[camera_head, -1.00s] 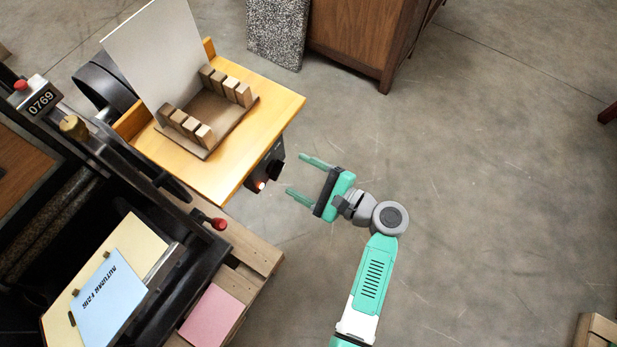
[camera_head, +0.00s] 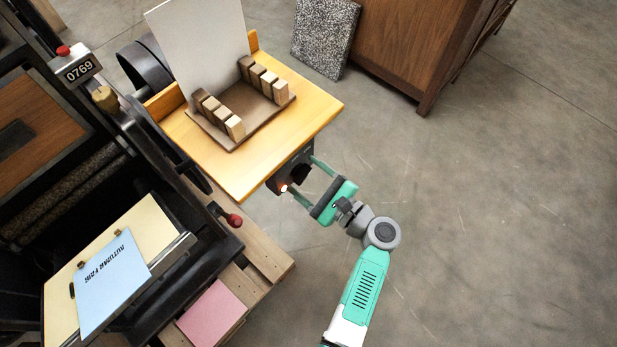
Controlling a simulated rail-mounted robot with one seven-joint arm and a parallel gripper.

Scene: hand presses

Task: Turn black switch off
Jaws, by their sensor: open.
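The black switch (camera_head: 300,172) sticks out from a dark box (camera_head: 279,179) under the front edge of the yellow wooden board. A small reddish-white light (camera_head: 284,188) glows on the box's lower left part. My gripper (camera_head: 304,178) is open, its two green fingers apart, one on the upper right side of the switch and one on the lower left. The fingertips reach close to the box. I cannot tell whether either finger touches the switch.
The yellow board (camera_head: 318,107) overhangs the box and bears a rack of wooden blocks and a white sheet (camera_head: 200,45). A red-knobbed lever (camera_head: 234,220) juts out at the lower left. A brown cabinet (camera_head: 405,45) stands behind. The floor to the right is clear.

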